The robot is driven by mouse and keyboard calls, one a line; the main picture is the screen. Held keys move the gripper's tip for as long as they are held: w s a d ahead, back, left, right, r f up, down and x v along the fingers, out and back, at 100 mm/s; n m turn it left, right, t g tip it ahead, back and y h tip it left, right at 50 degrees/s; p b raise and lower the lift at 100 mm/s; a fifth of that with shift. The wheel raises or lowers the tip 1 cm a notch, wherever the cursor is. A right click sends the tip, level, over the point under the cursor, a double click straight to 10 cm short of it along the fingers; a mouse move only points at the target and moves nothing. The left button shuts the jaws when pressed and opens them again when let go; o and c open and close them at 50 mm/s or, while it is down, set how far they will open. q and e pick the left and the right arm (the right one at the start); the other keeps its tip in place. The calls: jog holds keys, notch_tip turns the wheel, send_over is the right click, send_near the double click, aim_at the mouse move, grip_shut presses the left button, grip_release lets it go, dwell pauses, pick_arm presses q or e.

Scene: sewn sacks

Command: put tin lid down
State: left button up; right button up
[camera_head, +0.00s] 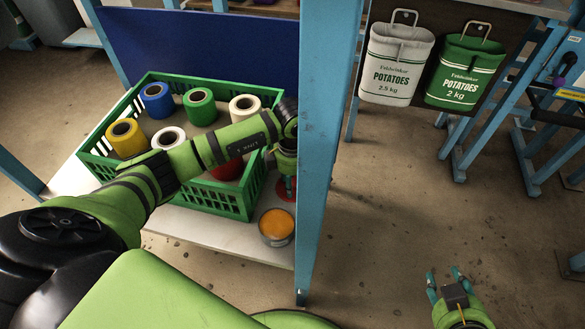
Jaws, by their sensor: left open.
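A round tin (277,227) with an orange top face and a metal rim stands at the front right of the white shelf. Just behind it lies a flat red disc (287,196), which looks like the tin lid; my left gripper partly covers it. My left gripper (288,187) points down right over the red disc, with its fingers open. I cannot tell whether the fingertips touch the disc. My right gripper (446,279) is open and empty at the lower right, over the floor.
A green crate (205,203) with several coloured spools stands left of the tin; my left arm crosses over it. A blue post (322,150) rises right of the tin. A white potato sack (396,65) and a green one (465,70) hang at the upper right.

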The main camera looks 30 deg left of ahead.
aim_at(293, 181)
pick_arm(q)
notch_tip(293, 181, up, 7)
jog(key=shift+p, duration=1)
jog(key=shift+r, duration=0.75)
jog(key=shift+r+p, duration=0.5)
jog(key=shift+r, duration=1.4)
pick_arm(e)
jog(key=s+d+f+g+h, duration=0.1)
jog(key=s+d+f+g, duration=0.3)
jog(key=s+f+g, duration=0.2)
jog(key=shift+s+f+m+g+h, duration=0.3)
jog(key=shift+s+f+m, duration=0.1)
jog(key=shift+s+f, duration=1.1)
jog(key=shift+s+r, duration=0.15)
jog(key=shift+r, duration=0.05)
